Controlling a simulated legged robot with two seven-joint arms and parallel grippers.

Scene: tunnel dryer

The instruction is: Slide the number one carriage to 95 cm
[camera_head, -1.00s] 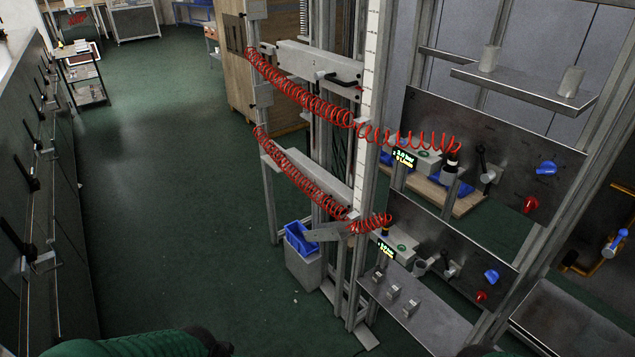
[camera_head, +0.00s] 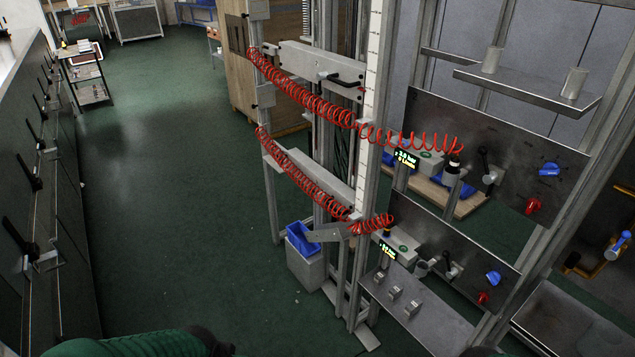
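An upper grey carriage bar (camera_head: 322,63) with a black handle (camera_head: 345,81) sits on the tall metal frame, beside a white vertical scale (camera_head: 375,60). A lower grey carriage bar (camera_head: 318,175) sits on the same frame below it. I cannot read a number on either bar, and the scale marks are too small to read. Red coiled hoses run from the frame's left side past both bars to the control panels. Neither gripper is in view. Only a green and dark part of my body shows at the bottom edge.
An upper panel (camera_head: 500,130) and a lower panel (camera_head: 440,235) carry blue and red knobs at the right. Green floor (camera_head: 165,200) is clear to the left, up to a dark wall unit (camera_head: 60,270) with handles.

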